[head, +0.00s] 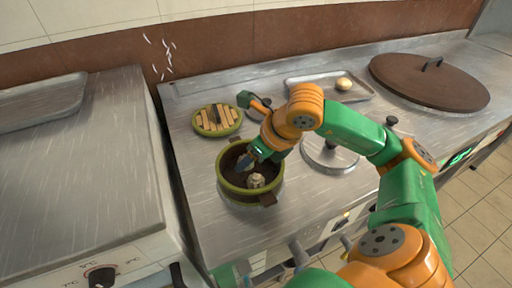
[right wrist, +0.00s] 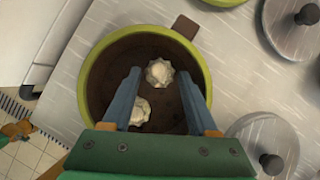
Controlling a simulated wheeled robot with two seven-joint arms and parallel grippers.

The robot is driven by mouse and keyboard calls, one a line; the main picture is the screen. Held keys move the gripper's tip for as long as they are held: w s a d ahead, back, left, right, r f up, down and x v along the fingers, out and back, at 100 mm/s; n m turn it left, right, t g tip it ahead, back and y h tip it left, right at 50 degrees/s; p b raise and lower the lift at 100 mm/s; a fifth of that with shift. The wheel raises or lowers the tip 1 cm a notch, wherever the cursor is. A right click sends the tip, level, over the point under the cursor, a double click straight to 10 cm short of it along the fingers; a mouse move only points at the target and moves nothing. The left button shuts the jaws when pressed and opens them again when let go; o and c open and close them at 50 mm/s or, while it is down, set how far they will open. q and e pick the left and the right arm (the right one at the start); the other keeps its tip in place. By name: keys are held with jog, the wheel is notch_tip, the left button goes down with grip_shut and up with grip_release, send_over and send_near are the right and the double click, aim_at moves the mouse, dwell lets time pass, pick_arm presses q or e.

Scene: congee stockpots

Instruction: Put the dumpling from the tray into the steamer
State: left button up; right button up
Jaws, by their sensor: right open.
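The steamer (head: 222,188) is a round green-rimmed pot with a dark inside, at the centre-left of the counter. In the right wrist view, the steamer (right wrist: 88,88) holds two pale pleated dumplings: one dumpling (right wrist: 158,72) lies between my fingertips in the picture, and a second dumpling (right wrist: 139,111) lies near the left finger. My right gripper (head: 248,163) is open over the pot with its fingers reaching into it, apart from each other. The metal tray (head: 300,89) at the back holds one pale round piece (head: 344,83). My left gripper is not in view.
A round slatted lid (head: 217,120) with a green rim lies behind the steamer. A metal lid with a dark knob (head: 328,155) is to the right. A large brown lid (head: 430,82) covers the back right. An empty metal tray (head: 40,104) is on the left counter.

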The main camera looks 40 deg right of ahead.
jog(key=p+v, duration=0.1)
jog(key=v, duration=1)
jog(key=shift+p, duration=0.3)
jog(key=shift+s+r, duration=0.15)
